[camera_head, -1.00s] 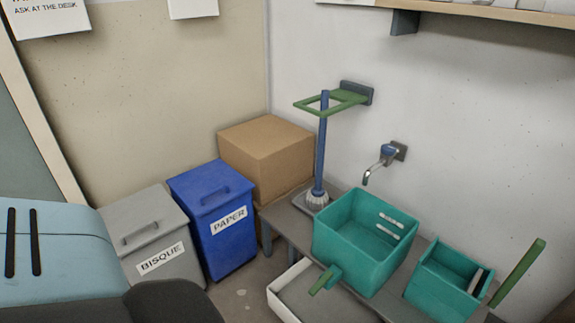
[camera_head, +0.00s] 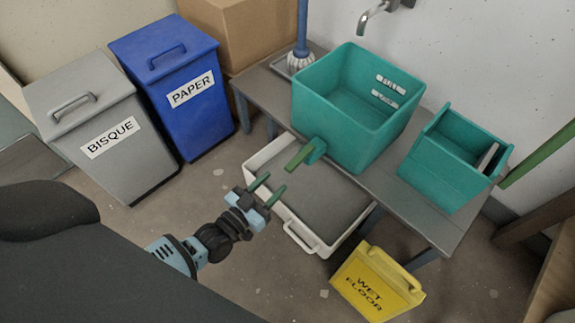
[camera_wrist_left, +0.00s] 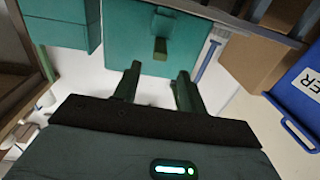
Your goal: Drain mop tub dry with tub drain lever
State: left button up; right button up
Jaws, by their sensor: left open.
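The mop tub (camera_head: 350,115) is a teal square tub on a grey bench, with two white labels on its inner wall. Its green drain lever (camera_head: 300,155) sticks out low on the front side, above a white tray. My left gripper (camera_head: 268,188) is open and empty, in front of and below the lever, apart from it. In the left wrist view, the lever (camera_wrist_left: 160,48) shows on the tub (camera_wrist_left: 135,35), ahead of and between the open fingers (camera_wrist_left: 155,88). I cannot make out any water in the tub. My right gripper is not in view.
A white drip tray (camera_head: 257,165) lies under the lever. A smaller teal bin (camera_head: 440,175) stands right of the tub on the bench (camera_head: 395,205). A yellow wet floor sign (camera_head: 375,285) is at front right. Blue paper (camera_head: 180,110) and grey bisque (camera_head: 115,140) bins stand left.

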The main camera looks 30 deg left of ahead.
aim_at(287, 171)
pick_arm(q)
jog(key=shift+w+d, duration=0.15)
jog(key=shift+w, duration=0.35)
jog(key=b+x, duration=0.2)
jog(key=x, duration=0.3)
jog(key=shift+w+d, duration=0.1)
jog(key=shift+w, duration=0.2)
jog(key=shift+w+d, duration=0.15)
jog(key=shift+w, duration=0.4)
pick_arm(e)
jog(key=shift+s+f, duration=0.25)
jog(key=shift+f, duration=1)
pick_arm(q)
jog(key=c, duration=0.9)
grip_shut()
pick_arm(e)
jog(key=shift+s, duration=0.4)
